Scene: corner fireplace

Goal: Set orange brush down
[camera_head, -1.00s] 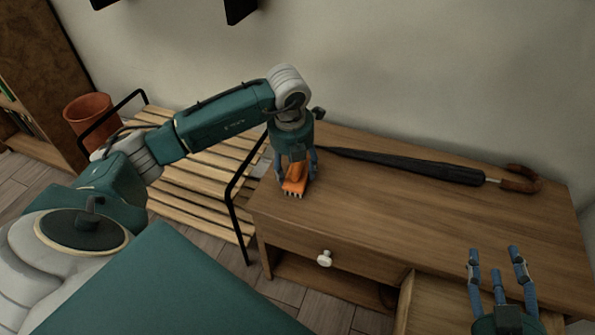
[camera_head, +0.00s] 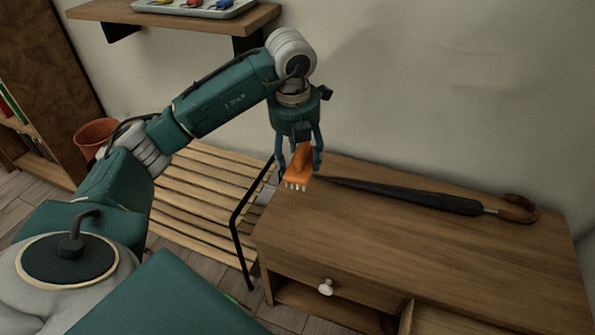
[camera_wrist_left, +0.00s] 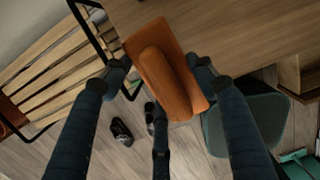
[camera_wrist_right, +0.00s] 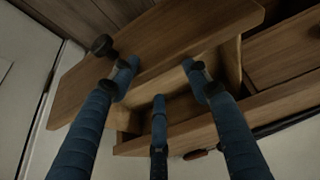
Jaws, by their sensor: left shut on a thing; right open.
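The orange brush (camera_head: 299,167), with pale bristles pointing down, is held in my left gripper (camera_head: 302,168) by the left end of the wooden table (camera_head: 420,235). The left wrist view shows the brush (camera_wrist_left: 168,72) between the blue fingers (camera_wrist_left: 160,75), with the table's edge and the floor behind it. It looks lifted clear of the tabletop. My right gripper (camera_wrist_right: 157,85) is open and empty in the right wrist view, by an open drawer (camera_wrist_right: 185,110). It is outside the head view.
A black umbrella (camera_head: 420,195) with a brown handle lies along the table's back. A slatted rack (camera_head: 195,190) stands to the left, with a terracotta pot (camera_head: 96,136) beyond it. A wall shelf (camera_head: 165,17) carries a tray (camera_head: 195,8). The table's middle and front are clear.

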